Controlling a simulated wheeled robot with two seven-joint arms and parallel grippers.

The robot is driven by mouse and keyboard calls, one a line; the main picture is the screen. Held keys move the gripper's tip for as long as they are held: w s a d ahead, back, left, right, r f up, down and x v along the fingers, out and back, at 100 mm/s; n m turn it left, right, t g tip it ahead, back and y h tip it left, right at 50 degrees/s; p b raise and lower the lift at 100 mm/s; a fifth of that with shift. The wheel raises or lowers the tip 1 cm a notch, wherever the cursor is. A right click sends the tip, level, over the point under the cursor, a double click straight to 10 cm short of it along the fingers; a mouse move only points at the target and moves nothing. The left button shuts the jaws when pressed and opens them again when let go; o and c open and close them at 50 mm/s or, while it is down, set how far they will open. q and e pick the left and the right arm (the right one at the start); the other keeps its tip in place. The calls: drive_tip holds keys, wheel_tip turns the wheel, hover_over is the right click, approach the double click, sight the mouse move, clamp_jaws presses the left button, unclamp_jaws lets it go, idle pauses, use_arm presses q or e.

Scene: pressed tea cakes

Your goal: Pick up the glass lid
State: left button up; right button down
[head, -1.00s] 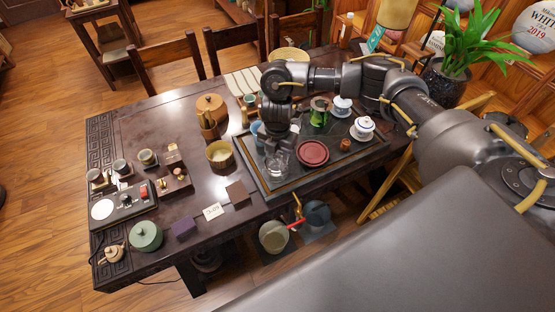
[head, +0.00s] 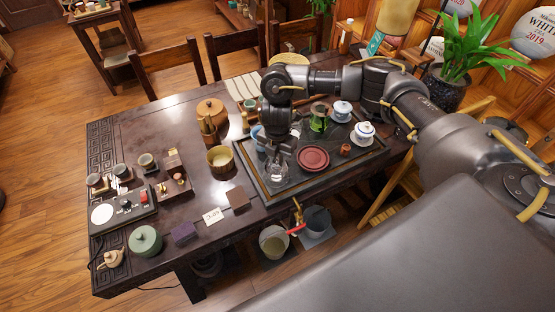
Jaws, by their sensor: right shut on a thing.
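My right gripper (head: 281,151) points down over the dark tea tray (head: 262,198), just above a clear glass vessel (head: 276,175). It is shut on the glass lid, which is clear, small and largely lost against the fingers and the glass below. I cannot tell whether the lid still touches the vessel's rim. My left gripper is not in view.
A dark red round dish (head: 313,158) lies to the right of the glass vessel. White lidded cups (head: 363,132) and a green cup (head: 319,117) stand behind it. The table's left middle is clear.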

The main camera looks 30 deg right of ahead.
wheel_tip(320, 180, up, 2)
drive_tip(key=shift+w+r, duration=0.1)
drive_tip(key=shift+r, duration=0.15)
drive_tip(key=s+a+r+b, duration=0.2)
drive_tip(key=s+a+r, duration=0.4)
drive_tip(key=s+r, duration=0.4)
drive_tip(key=s, duration=0.3)
drive_tip(key=m+y, duration=0.1)
drive_tip(key=m, duration=0.1)
hover_over(277, 161)
wheel_tip(277, 161, down, 6)
drive_tip(key=shift+s, duration=0.15)
drive_tip(key=shift+w+d+n, duration=0.15)
drive_tip(key=shift+w+n, duration=0.15)
drive_tip(key=shift+n, duration=0.2)
drive_tip(key=shift+n+g, duration=0.3)
drive_tip(key=shift+n, duration=0.2)
